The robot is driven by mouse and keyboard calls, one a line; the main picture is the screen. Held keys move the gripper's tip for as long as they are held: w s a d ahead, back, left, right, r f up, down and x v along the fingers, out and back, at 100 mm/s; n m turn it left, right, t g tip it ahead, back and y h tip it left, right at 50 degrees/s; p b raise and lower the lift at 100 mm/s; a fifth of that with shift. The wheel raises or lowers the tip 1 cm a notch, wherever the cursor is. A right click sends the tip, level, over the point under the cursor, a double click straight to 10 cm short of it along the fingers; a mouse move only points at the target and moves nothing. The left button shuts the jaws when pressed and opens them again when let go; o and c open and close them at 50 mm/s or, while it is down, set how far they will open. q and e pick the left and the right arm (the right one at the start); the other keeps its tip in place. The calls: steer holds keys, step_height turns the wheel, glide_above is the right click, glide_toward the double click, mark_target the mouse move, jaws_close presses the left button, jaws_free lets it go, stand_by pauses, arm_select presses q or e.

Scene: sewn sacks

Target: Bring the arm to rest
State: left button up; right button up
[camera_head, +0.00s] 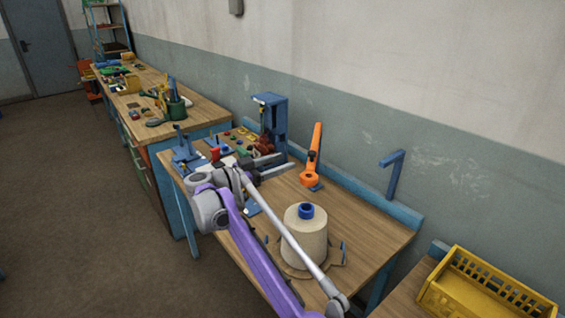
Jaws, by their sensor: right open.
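My right arm, purple and grey, reaches up from the bottom of the head view over the near workbench (365,222). I see nothing between the fingers. The gripper is left of an orange upright tool (314,150) and in front of a blue stand (273,118). My left gripper is not in view.
A cream cone of thread (304,243) with a blue top stands beside my right arm. Small coloured parts (236,136) lie behind the gripper. A yellow crate (470,285) sits at the lower right. A blue bracket (394,170) rises at the bench's back edge. The floor at left is clear.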

steer(key=w+d+r+n+t+y, duration=0.1)
steer(key=d+r+n+t+y, duration=0.3)
steer(key=r+n+t+y, duration=0.6)
steer(key=s+d+f+g+y, duration=0.1)
steer(key=s+d+f+g, duration=0.3)
steer(key=s+f, duration=0.7)
steer(key=s+d+f+n+g+y, duration=0.1)
steer(key=s+d+f+g, duration=0.4)
steer(key=s+f, duration=0.7)
steer(key=s+d+f+g+y, duration=0.3)
steer(key=s+f, duration=0.9)
steer(key=s, duration=0.8)
steer(key=shift+s+d+n+g, duration=0.15)
steer(key=shift+d+n+g, duration=0.15)
steer(key=shift+d+g, duration=0.65)
steer(key=shift+a, duration=0.2)
